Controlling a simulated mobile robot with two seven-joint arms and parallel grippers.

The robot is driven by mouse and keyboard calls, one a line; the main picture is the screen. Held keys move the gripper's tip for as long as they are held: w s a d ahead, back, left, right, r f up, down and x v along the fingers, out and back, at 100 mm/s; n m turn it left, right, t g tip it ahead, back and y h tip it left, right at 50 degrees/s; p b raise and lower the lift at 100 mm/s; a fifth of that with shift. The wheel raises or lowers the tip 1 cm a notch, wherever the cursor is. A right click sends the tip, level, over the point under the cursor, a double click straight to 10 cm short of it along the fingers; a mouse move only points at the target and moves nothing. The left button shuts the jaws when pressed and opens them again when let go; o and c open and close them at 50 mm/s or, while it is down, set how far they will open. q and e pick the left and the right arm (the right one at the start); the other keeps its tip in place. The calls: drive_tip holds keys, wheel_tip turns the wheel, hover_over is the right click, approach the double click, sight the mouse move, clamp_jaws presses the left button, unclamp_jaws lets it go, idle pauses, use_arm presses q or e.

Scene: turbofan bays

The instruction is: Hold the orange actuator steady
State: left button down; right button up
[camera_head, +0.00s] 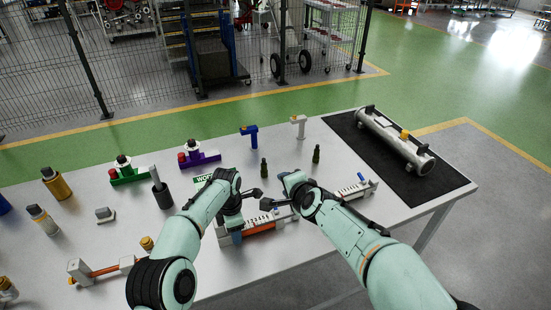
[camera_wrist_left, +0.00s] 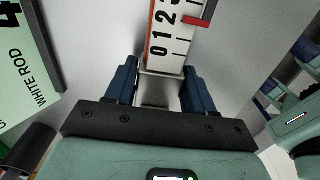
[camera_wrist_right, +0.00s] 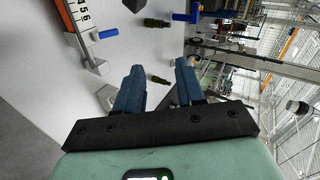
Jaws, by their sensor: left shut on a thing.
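The orange actuator (camera_head: 262,228) lies on the white table, a long body with an orange strip and a white numbered scale. In the left wrist view its scale (camera_wrist_left: 170,45) shows 0, 1, 2 and a red pointer (camera_wrist_left: 196,21). My left gripper (camera_head: 232,228) reaches down at the actuator's left end; its blue fingers (camera_wrist_left: 160,88) are shut on that end, one on each side. My right gripper (camera_head: 268,203) is above the table behind the actuator. In the right wrist view its fingers (camera_wrist_right: 157,88) stand apart with nothing between them.
Small dark green bottles (camera_head: 316,154) stand behind. A metal cylinder (camera_head: 395,140) rests on a black mat (camera_head: 437,184). A dark upright cylinder (camera_head: 162,193) and a green sign (camera_wrist_left: 22,75) are near my left arm.

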wheel_tip(320, 180, down, 11)
drive_tip(key=s+n+t+y, duration=0.1)
drive_tip(key=n+t, duration=0.1)
drive_tip(key=n, duration=1.5)
drive_tip(key=x, duration=1.1)
drive_tip(key=shift+s+a+f, duration=0.2)
drive_tip(key=shift+s+f, duration=0.05)
clamp_jaws()
